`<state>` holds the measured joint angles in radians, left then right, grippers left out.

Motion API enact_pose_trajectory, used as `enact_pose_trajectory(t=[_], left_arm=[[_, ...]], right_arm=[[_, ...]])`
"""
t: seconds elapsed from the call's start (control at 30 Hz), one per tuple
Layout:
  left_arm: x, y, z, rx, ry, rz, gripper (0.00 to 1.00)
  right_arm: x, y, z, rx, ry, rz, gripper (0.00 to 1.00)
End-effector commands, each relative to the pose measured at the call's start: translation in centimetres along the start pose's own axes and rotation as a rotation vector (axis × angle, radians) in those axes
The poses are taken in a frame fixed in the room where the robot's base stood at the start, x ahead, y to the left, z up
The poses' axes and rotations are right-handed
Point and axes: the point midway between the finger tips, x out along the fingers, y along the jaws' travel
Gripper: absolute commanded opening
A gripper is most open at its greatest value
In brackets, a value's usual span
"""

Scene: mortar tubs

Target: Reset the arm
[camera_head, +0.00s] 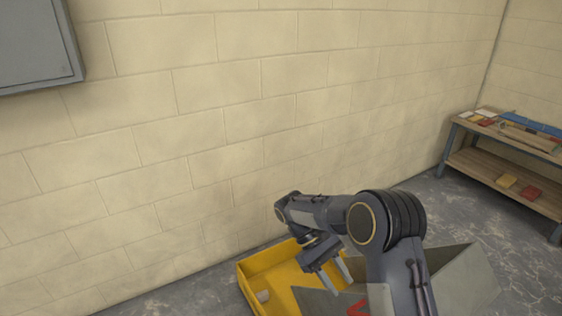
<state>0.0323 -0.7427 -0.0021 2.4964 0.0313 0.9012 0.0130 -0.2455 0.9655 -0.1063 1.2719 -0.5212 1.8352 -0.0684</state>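My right arm rises from the bottom of the head view and bends to the left. Its gripper (335,279) points down, with its two fingers apart and nothing seen between them. It is above or in front of the right part of a yellow tub (253,272) and the near edge of a grey tub (468,278); the height gap cannot be told. The grey tub is partly hidden behind my arm. My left gripper is not in view.
A pale block wall (200,120) stands close behind the tubs. A wooden workbench (500,170) with tools and small coloured items is at the right. A grey wall box (35,45) hangs at upper left. The concrete floor (450,205) is clear before the bench.

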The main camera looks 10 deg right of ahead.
Motion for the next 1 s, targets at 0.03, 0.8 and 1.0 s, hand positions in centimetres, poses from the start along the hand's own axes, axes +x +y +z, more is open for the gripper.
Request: enact_pose_trajectory(t=[0.03, 0.8, 1.0], left_arm=[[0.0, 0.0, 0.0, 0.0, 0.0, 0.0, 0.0], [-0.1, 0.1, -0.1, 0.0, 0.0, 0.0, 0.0], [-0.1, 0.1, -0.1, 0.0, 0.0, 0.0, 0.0]], right_arm=[[-0.1, 0.2, 0.6, 0.005, 0.017, -0.012, 0.36], [4.0, -5.3, 20.3, 0.349, 1.039, -0.552, 0.36], [5.5, -8.1, 21.5, 0.465, 1.25, -0.628, 0.36]])
